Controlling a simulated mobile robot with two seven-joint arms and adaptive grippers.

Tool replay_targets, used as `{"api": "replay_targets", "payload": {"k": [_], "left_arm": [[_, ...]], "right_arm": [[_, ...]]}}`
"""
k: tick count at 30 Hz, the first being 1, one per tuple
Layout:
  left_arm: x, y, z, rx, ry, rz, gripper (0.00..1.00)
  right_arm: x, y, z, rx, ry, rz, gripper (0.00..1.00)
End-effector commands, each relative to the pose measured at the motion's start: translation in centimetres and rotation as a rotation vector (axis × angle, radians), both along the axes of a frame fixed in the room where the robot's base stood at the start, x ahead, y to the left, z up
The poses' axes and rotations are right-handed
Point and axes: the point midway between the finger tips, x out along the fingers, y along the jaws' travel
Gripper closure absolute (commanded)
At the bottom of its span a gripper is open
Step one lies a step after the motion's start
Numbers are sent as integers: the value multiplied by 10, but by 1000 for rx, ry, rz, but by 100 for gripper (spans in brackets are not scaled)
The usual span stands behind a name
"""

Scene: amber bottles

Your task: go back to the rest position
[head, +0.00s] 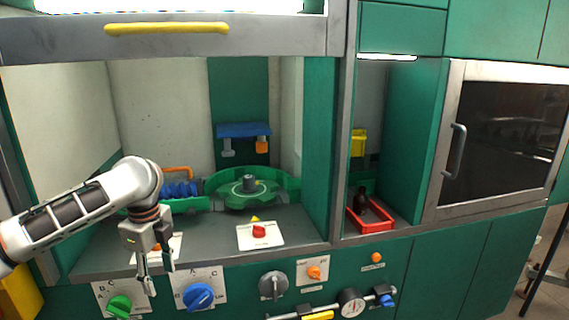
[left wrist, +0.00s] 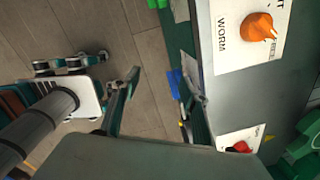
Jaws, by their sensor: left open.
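My left arm reaches in from the left in the head view. My left gripper (head: 158,276) hangs fingers down just in front of the cabinet's worktop edge, open, with nothing between its fingers. In the left wrist view the two fingers (left wrist: 155,95) stand apart with wooden floor showing between them. A dark bottle (head: 361,200) stands in a red tray (head: 373,222) in the right bay, well away from the gripper. My right gripper is not in either view.
The cabinet front below carries a green knob (head: 119,306), a blue knob (head: 199,296) and a grey knob (head: 272,286). A plate with a red knob (head: 260,231) lies on the worktop (head: 205,245). Behind it is a green round turntable (head: 270,193). A raised sash with a yellow handle (head: 167,28) hangs above.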

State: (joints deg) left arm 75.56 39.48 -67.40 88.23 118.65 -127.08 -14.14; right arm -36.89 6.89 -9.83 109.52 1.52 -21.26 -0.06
Motion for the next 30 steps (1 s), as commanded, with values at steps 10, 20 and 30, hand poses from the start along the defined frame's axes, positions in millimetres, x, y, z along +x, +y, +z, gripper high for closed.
{"api": "replay_targets", "payload": {"k": [10,20,30], "left_arm": [[-37,-99,-111,-110,-130,0,55],[-82,-154,-163,-286,-284,181,55],[-131,-125,-186,-379,-454,543,55]], "right_arm": [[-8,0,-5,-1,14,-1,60],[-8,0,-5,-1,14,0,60],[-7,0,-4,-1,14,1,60]]}}
